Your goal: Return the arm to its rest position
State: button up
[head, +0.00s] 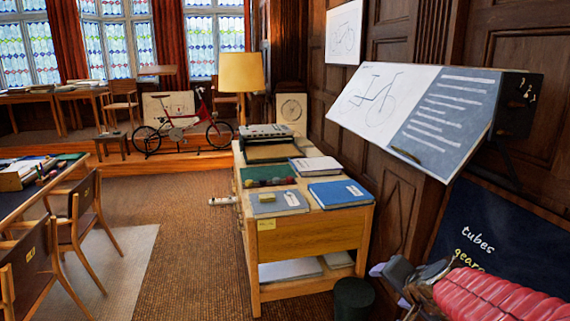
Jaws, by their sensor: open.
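My gripper (391,285) is at the lower right of the head view, at the end of my red ribbed arm (492,295). Its pale fingertips stand apart, and I see nothing between them. It is to the right of the wooden cabinet and in front of the dark wall board. The rest of my arm is cut off by the picture's edge.
A wooden cabinet (312,237) with books and a grey machine (265,131) on top stands in the middle. A dark bin (353,298) is beside it. A tilted drafting board (385,100) juts from the right wall. Chairs (85,215) stand left; carpet between is clear.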

jog(key=s+a+r+n+g+y, duration=0.2)
jog(key=s+a+n, duration=0.4)
jog(key=s+a, duration=0.35)
jog(key=s+n+g+h, duration=0.1)
jog(key=s+n+h, duration=0.1)
jog(key=s, duration=0.9)
jog(key=shift+s+d+n+g, duration=0.3)
jog(key=shift+d+n+g, duration=0.1)
jog(key=shift+n, duration=0.4)
jog(key=shift+f, duration=0.1)
jog(key=shift+c, duration=0.2)
